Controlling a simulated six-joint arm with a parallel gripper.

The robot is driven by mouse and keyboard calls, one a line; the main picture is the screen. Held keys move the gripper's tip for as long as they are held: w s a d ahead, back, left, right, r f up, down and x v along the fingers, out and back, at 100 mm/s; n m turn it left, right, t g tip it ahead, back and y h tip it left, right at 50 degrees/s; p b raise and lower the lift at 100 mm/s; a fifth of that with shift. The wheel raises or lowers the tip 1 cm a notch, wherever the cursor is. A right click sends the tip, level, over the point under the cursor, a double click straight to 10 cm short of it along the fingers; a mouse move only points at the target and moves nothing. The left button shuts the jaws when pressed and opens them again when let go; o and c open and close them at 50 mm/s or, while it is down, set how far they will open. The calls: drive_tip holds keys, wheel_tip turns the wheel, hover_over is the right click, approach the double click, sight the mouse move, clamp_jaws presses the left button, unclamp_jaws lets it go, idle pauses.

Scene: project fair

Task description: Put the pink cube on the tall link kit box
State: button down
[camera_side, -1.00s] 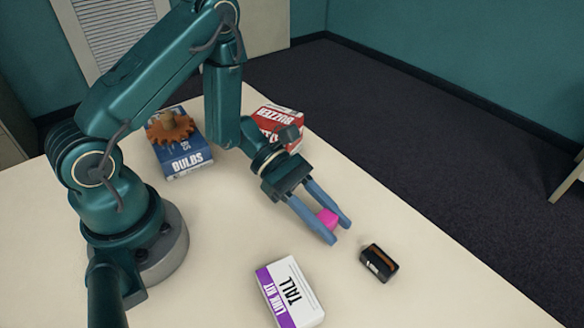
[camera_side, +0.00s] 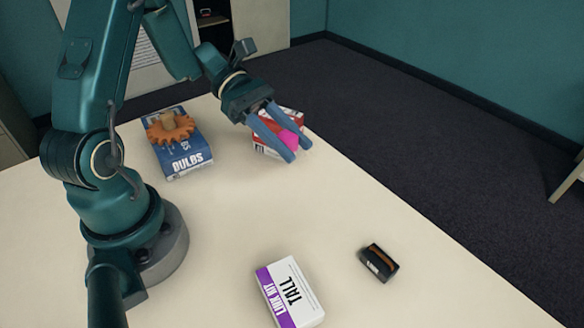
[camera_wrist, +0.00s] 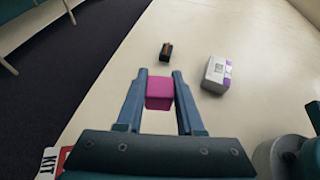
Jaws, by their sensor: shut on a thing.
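The pink cube (camera_side: 291,135) is held between the two blue fingers of my gripper (camera_side: 290,146), which is shut on it. In the side view they are up in the air, in front of the red box in the picture. In the wrist view the cube (camera_wrist: 159,93) sits between the fingertips of my gripper (camera_wrist: 160,88). The tall link kit box (camera_side: 291,292), white and purple with "TALL" on it, lies at the front of the table, apart from my gripper. It also shows in the wrist view (camera_wrist: 216,74), right of the cube. Its top is bare.
A dark battery-like block (camera_side: 379,262) lies right of the tall box. A blue bulbs box (camera_side: 185,160) with an orange gear (camera_side: 170,128) on it stands at the back left. The middle of the table is clear.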

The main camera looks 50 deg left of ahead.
drive_tip(key=shift+a+r, duration=0.3)
drive_tip(key=s+r+m+g, duration=0.2)
drive_tip(key=m+g+y, duration=0.4)
drive_tip(key=m+g, duration=0.5)
drive_tip(key=g, duration=0.1)
hover_over(287, 296)
wheel_tip(287, 296, down, 5)
drive_tip(key=shift+f, duration=2.2)
drive_tip(key=c, duration=0.5)
unclamp_jaws()
drive_tip(key=shift+f, duration=0.15)
drive_tip(key=shift+c, duration=0.2)
